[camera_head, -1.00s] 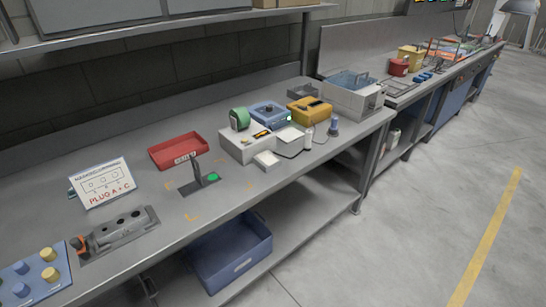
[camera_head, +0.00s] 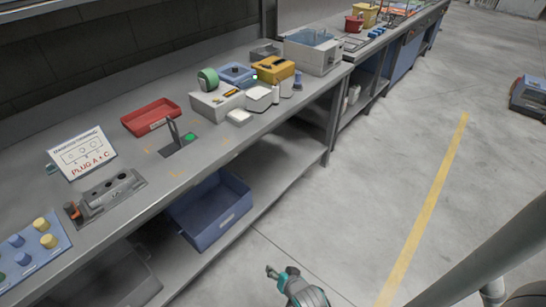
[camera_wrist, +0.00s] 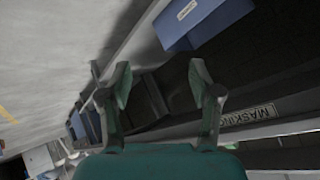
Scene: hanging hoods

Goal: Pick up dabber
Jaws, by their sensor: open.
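I cannot single out the dabber with certainty. My gripper (camera_head: 279,270), teal with dark fingers, is low in the head view, over the floor in front of the bench and well apart from these bottles. In the wrist view its two fingers (camera_wrist: 159,78) are spread with nothing between them.
The bench holds a red tray (camera_head: 151,117), a sign (camera_head: 82,152), a grey block with holes (camera_head: 104,197) and a board with knobs (camera_head: 32,254). A blue bin (camera_head: 208,210) is on the lower shelf. The floor to the right is mostly clear, with a yellow line (camera_head: 428,205).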

